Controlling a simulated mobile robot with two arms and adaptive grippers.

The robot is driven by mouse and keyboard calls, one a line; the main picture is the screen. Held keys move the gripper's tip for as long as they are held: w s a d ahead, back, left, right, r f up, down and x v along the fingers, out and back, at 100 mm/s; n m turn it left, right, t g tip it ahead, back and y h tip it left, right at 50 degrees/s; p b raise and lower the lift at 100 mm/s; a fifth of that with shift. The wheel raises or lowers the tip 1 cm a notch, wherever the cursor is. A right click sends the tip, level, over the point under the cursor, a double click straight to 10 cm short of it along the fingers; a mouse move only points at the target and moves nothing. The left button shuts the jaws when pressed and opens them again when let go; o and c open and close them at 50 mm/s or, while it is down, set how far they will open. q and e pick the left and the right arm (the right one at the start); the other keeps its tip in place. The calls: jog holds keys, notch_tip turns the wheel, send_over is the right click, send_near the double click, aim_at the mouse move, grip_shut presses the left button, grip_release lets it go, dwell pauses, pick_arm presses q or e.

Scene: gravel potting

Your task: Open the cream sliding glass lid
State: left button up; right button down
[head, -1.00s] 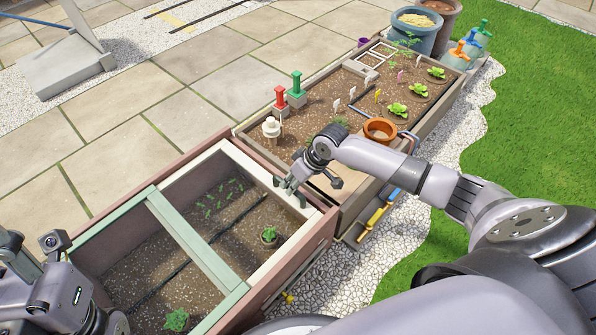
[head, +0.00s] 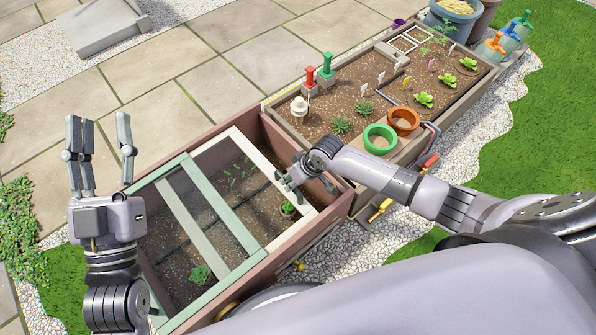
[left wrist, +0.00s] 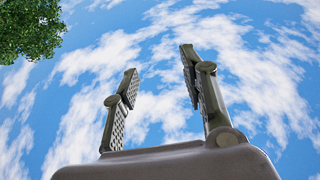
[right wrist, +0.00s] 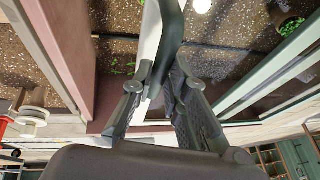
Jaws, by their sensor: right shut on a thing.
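The cream sliding glass lid (head: 258,152) lies on the planter box (head: 332,207). Its right bar stands away from the box's right end wall, with an uncovered strip of soil between them. Its left bar (head: 182,218) shows left of the green frame's middle bar (head: 226,206). My right gripper (head: 286,184) is at the right bar. In the right wrist view it is shut on a dark curved part (right wrist: 170,38) beside the cream bar (right wrist: 152,35), apparently the lid's handle. My left gripper (head: 100,140) is raised, open and empty, with only sky behind its fingers (left wrist: 160,100) in the left wrist view.
Potted plants (head: 200,274) stand inside the box under the glass.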

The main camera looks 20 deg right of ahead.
jog(key=a+p, duration=0.1)
jog(key=a, duration=0.1)
jog(key=s+a+p, duration=0.1)
jog(key=a, duration=0.1)
jog(key=shift+s+r, duration=0.15)
jog(key=shift+s, duration=0.05)
jog(key=a+p, duration=0.1)
jog(key=s+a+p, duration=0.1)
jog(key=a, duration=0.1)
pick_arm(q)
jog(key=s+a+f+g+y, duration=0.1)
jog(key=f+g+y, duration=0.1)
jog(key=f+g, duration=0.4)
jog(key=s+a+f+g+y, duration=0.2)
jog(key=f+g, duration=0.4)
jog(key=f, duration=0.7)
jog(key=shift+a+f+n+g, duration=0.3)
pick_arm(e)
jog(key=shift+a, duration=0.2)
jog(key=c, duration=1.6)
grip_release()
jog(key=shift+o, duration=0.2)
jog(key=shift+s+d, duration=0.1)
